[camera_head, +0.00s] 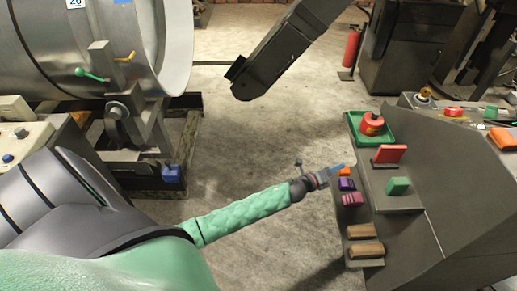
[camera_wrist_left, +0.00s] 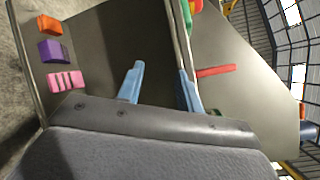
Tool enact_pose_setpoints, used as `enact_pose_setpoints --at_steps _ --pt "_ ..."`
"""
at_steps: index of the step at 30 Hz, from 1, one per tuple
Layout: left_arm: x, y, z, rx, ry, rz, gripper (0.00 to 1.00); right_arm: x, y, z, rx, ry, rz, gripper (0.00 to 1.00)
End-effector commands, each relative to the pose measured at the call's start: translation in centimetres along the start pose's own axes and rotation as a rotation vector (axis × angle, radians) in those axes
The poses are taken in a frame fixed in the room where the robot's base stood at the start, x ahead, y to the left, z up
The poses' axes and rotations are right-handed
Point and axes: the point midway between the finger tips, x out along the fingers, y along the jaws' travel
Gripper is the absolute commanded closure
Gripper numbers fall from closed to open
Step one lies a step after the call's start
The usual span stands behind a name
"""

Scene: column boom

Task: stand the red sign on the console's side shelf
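A red sign (camera_head: 390,154), a flat plate, stands on the upper part of the console (camera_head: 440,190). In the left wrist view the red sign (camera_wrist_left: 216,71) shows as a thin red strip, to the right of both fingers. My left gripper (camera_head: 338,168) is at the console's left side, to the left of the sign and apart from it. In the wrist view its blue fingers (camera_wrist_left: 160,85) are spread, with only the dark console surface between them. The side shelf (camera_head: 352,222) runs along the console's left side and carries small blocks. My right gripper is not in view.
Orange (camera_head: 345,172), purple (camera_head: 347,184) and pink (camera_head: 352,199) blocks sit close by my left gripper. Brown blocks (camera_head: 364,240) lie lower down. A green plate (camera_head: 397,186) stands below the sign. A green tray (camera_head: 384,137) holds a red object. Open floor lies left of the console.

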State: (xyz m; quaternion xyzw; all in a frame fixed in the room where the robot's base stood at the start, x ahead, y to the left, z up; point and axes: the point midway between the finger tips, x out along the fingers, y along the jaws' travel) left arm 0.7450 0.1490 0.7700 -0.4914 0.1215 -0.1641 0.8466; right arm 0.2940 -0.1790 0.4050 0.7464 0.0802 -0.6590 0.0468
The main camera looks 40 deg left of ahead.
Motion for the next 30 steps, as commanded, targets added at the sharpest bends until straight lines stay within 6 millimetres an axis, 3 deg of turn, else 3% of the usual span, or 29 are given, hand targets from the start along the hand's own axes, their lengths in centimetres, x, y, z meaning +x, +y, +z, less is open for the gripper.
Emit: enact_pose_setpoints --at_steps 1,5,9,15,21,24,30 --pt "-1.7 2.8 -1.4 -0.155 -0.041 0.086 0.64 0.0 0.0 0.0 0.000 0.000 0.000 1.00" --pt "-6.6 10.0 -5.0 -0.551 -0.169 0.314 0.64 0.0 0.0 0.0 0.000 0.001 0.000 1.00" --pt "-13.7 17.1 -10.5 -0.949 -0.334 0.568 0.64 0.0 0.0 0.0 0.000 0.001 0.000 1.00" --pt "-25.4 23.8 -19.7 -1.414 -0.601 0.916 0.64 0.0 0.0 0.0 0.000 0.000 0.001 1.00" --pt "-35.8 26.1 -27.9 -1.724 -0.863 1.207 0.64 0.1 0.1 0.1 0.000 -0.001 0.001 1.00" --pt "-39.0 26.2 -30.4 -1.805 -0.953 1.299 0.64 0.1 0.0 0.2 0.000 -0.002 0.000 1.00" --pt "-41.2 26.1 -32.1 -1.860 -1.020 1.364 0.64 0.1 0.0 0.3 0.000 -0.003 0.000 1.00"
